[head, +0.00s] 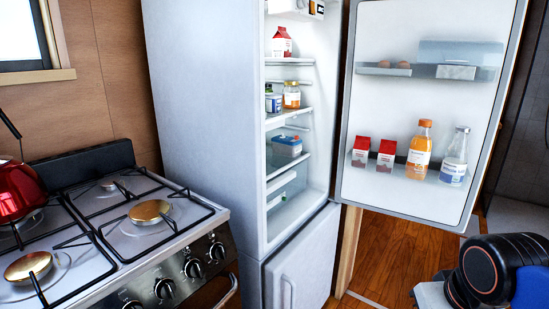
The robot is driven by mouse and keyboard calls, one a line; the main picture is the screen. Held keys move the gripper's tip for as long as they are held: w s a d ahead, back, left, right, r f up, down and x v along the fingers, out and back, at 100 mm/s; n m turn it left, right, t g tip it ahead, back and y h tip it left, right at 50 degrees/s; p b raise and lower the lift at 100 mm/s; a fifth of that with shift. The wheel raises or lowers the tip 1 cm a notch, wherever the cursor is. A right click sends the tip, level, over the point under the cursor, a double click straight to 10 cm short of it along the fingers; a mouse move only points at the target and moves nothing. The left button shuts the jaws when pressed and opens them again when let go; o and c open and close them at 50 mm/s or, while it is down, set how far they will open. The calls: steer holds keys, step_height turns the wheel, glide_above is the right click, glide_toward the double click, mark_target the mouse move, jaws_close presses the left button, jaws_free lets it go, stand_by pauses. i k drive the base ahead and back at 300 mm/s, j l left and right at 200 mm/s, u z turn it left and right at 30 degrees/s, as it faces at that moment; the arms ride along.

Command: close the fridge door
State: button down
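The white fridge (205,120) stands in the middle of the head view with its upper compartment open. Its door (435,107) is swung wide open to the right, with its inner side and shelves facing me. The door shelves hold eggs, two red-and-white cartons, an orange bottle and a clear bottle. Part of my arm, black with orange rings, shows at the lower right, below the door and apart from it in the picture. My gripper is not in view. The door's outer side and any handle on it are hidden.
A gas stove (130,230) with a red kettle (18,190) stands left of the fridge. The lower fridge door (303,265) is shut. Food stands on the inner shelves. Wooden floor (400,255) is clear below the open door. A wooden post (348,250) stands behind the fridge's right edge.

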mark_target(377, 108)
steer(key=l+u, duration=0.15)
steer(key=u, duration=0.25)
steer(key=l+u, duration=0.15)
steer(key=u, duration=0.2)
steer(key=l+u, duration=0.15)
steer(key=l, duration=0.3)
steer(key=k+l+u, duration=0.15)
steer(key=l, duration=0.35)
steer(key=l+u, duration=0.1)
steer(key=l, duration=0.35)
steer(key=k+l+u, duration=0.15)
steer(key=l, duration=0.3)
steer(key=k+l+z, duration=0.1)
steer(key=l+z, duration=0.2)
steer(key=k+z, duration=0.1)
steer(key=z, duration=0.9)
